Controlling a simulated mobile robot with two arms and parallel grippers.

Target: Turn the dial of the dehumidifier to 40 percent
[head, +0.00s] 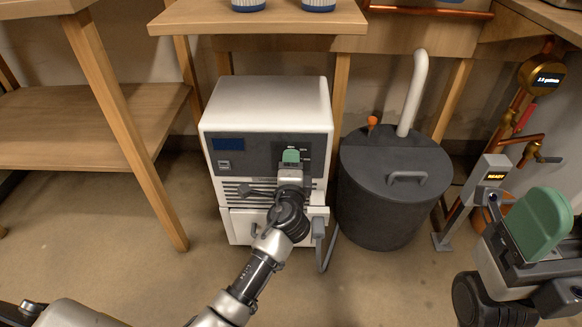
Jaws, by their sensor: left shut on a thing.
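The dehumidifier (268,98) is a white box with a dark front panel, standing on the floor under a wooden table. The panel has a small dark blue display at its left, with nothing readable on it. My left gripper (291,158) reaches up to the right part of the panel and is shut on the dial there. The dial itself is hidden behind the gripper's green-tipped fingers. Small pale markings show around the gripper, too small to read. My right gripper (538,225), with a green pad, is apart from everything at the right edge; its opening cannot be made out.
A dark lidded tank (395,190) with a white pipe stands right beside the dehumidifier. A grey post (487,178) reading "READY", copper pipes and a round gauge (545,76) are at the right. A wooden shelf (95,122) stands left. The floor in front is clear.

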